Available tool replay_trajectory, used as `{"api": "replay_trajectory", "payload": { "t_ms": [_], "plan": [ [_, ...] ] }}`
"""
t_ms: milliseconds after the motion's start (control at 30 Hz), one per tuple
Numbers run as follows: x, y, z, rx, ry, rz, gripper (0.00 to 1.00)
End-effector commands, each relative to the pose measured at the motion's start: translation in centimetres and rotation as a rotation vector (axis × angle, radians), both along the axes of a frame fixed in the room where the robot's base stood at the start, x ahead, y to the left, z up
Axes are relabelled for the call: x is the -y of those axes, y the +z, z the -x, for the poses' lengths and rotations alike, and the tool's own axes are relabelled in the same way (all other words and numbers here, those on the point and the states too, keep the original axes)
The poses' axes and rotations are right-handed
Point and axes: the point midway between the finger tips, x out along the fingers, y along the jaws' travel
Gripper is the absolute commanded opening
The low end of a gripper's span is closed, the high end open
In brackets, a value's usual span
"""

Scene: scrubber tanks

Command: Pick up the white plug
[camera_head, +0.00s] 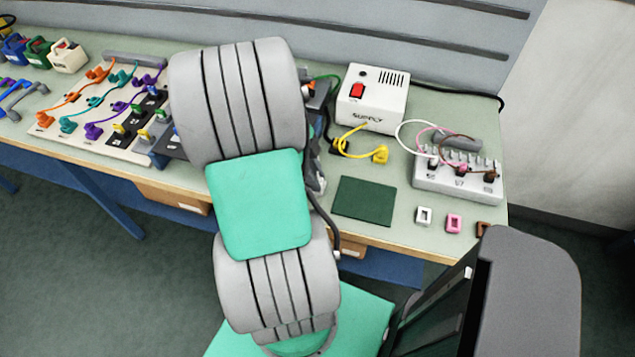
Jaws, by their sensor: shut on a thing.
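A grey-white terminal box (455,184) stands at the right of the bench, with white, pink and brown cables looping to its top. The white cable (403,127) runs down to what looks like a white plug (433,161) at the box's left. A small white block (423,216) with a dark opening lies on the bench in front. My arm covers the middle of the view. Only a sliver of what looks like my gripper (317,172) shows past its right edge, left of the terminal box. Its fingertips and anything between them are hidden.
A power supply (372,101) with a red switch stands behind, with a yellow plug (380,155) in front. A dark green mat (364,201) lies clear near the front edge. Pink (454,224) and brown (483,228) blocks lie right. A plug board (95,120) stands left.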

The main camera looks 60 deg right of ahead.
Motion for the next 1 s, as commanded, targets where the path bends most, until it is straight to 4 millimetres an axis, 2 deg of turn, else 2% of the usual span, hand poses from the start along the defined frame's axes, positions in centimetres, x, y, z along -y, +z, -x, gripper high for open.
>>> {"api": "replay_trajectory", "payload": {
  "t_ms": [367,467,567,800,900,1000],
  "plan": [
    [0.0,0.5,0.0,0.001,0.0,0.002,0.0],
    [0.1,1.5,-0.1,0.003,0.0,0.004,0.0],
    [-0.1,3.4,-0.2,0.005,0.0,0.006,0.0],
    [-5.9,9.6,-0.7,0.006,0.008,0.003,0.0],
    [-9.1,10.8,-1.0,0.004,0.01,0.002,0.0],
    [-11.4,11.9,-1.1,0.003,0.008,0.001,0.0]
  ]
}}
